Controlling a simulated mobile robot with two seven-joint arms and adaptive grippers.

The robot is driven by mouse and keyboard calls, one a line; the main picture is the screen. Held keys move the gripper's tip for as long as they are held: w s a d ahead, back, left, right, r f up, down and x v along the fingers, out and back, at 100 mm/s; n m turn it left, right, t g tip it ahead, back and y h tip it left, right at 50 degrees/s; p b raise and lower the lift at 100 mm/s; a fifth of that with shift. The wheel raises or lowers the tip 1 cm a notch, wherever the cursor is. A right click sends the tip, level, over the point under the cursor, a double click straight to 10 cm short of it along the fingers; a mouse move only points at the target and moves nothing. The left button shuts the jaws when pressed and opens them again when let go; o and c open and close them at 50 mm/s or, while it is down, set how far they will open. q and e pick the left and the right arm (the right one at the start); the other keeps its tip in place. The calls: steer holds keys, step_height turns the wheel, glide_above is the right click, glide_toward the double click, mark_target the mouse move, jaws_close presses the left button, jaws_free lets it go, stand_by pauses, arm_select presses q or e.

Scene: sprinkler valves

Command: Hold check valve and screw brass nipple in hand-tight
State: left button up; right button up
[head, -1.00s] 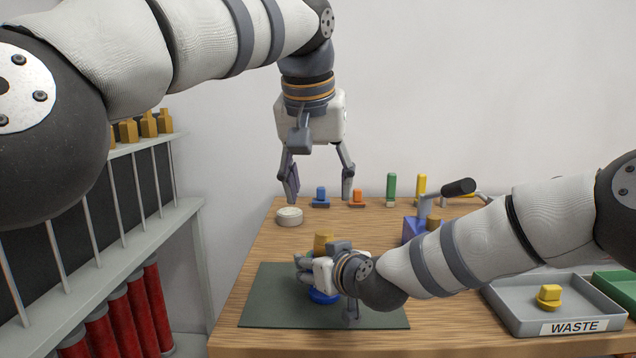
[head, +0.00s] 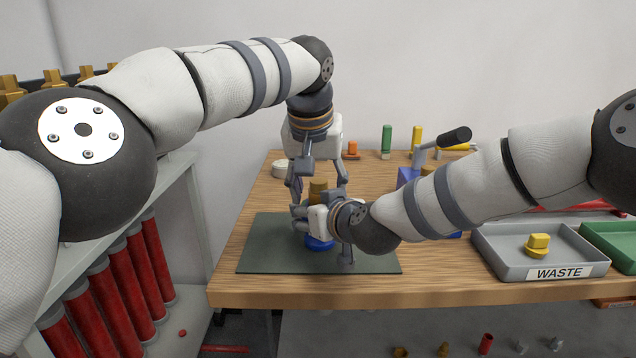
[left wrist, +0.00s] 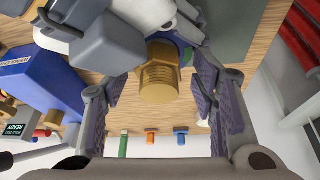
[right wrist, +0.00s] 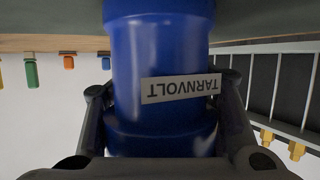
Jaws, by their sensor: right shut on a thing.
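The blue check valve (head: 318,243) stands upright on the dark green mat (head: 268,250); its blue body with a TARNVOLT label fills the right wrist view (right wrist: 160,90). My right gripper (head: 312,222) is shut on the valve's body from the side and hides much of it in the head view. The brass nipple (head: 318,188) stands upright at the valve's top; it also shows in the left wrist view (left wrist: 159,80). My left gripper (head: 318,184) points down from above, open, with a finger on either side of the nipple and gaps visible. The thread joint is hidden.
A white ring (head: 282,169) lies at the table's back left. A blue fixture (head: 406,177) with a black-handled lever stands right of my grippers. The grey WASTE tray (head: 490,255) holds a yellow piece (head: 538,245). A rack of red pipes (head: 115,280) stands left.

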arm_select(q)
steer(key=c, duration=0.9)
steer(key=o, duration=1.2)
